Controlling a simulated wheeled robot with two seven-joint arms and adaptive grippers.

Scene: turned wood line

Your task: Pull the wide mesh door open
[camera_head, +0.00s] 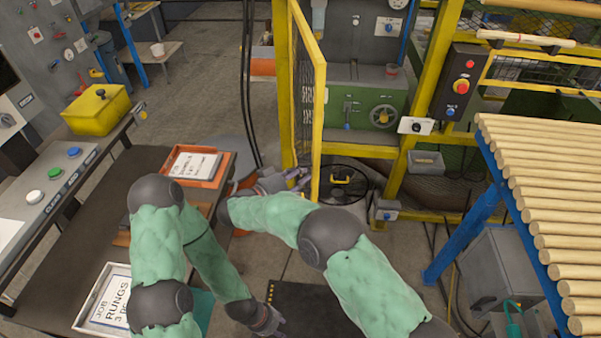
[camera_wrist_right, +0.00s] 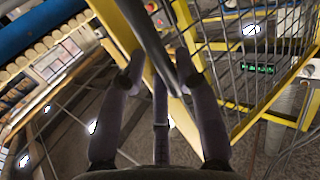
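The wide mesh door (camera_head: 304,100) has a yellow frame and stands swung out from the yellow cell front, seen nearly edge-on. The green machine shows in the opening to its right. My right gripper (camera_head: 297,180) is at the lower part of the door's near edge, on its left side. In the right wrist view the mesh door (camera_wrist_right: 222,60) fills the right, and a dark bar (camera_wrist_right: 152,45) runs between the spread fingers of my right gripper (camera_wrist_right: 160,65). A gap shows beside the bar; contact is unclear. My left gripper (camera_head: 268,320) hangs low; its fingers are too small to read.
A bench with an orange tray (camera_head: 225,165) and a white job tray (camera_head: 85,300) stands at the left. A yellow post with a red-button box (camera_head: 461,80) borders the opening. A rack of wooden rods (camera_head: 560,210) is at the right. Floor shows between them.

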